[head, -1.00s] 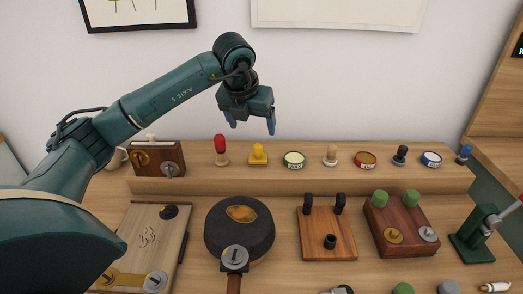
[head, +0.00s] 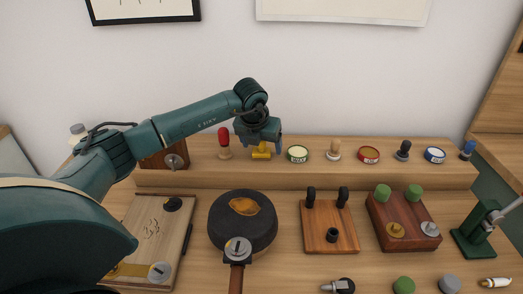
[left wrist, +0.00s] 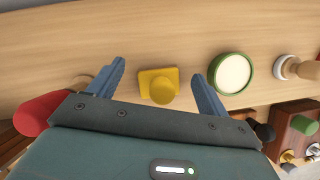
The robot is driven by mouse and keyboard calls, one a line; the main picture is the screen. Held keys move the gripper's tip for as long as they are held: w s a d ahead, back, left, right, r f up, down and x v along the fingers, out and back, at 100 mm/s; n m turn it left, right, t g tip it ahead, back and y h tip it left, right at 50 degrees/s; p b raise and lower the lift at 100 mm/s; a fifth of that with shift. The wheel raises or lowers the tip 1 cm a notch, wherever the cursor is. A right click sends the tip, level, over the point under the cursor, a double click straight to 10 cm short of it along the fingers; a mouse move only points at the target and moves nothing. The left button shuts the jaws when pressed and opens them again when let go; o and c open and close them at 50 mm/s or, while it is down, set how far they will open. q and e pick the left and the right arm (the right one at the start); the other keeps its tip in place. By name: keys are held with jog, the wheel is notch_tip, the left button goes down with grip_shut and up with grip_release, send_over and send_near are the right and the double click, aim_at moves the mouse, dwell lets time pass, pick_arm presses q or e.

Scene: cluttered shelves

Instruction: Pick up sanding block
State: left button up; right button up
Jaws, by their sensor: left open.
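The yellow block with a round knob on top, which I take as the sanding block (head: 261,152), stands on the raised back shelf between a red-topped item and a green-rimmed tin. In the left wrist view the yellow block (left wrist: 158,86) lies between my two blue fingers. My left gripper (head: 260,148) is open and empty, just above the block, with a finger to either side of it. I cannot tell whether a finger touches it. The gripper also shows in the wrist view (left wrist: 158,72). My right gripper is not in view.
The red-topped item (head: 224,142) stands close on the left, the green-rimmed tin (head: 297,154) close on the right. Further right are a wooden knob piece (head: 333,150) and several small items. A round dark pan (head: 242,222) and wooden boards lie in front, lower down.

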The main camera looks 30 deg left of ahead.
pick_arm(q)
jog(key=shift+f, duration=0.1)
jog(key=c, duration=1.1)
notch_tip(320, 180, up, 10)
jog(key=shift+r, duration=0.1)
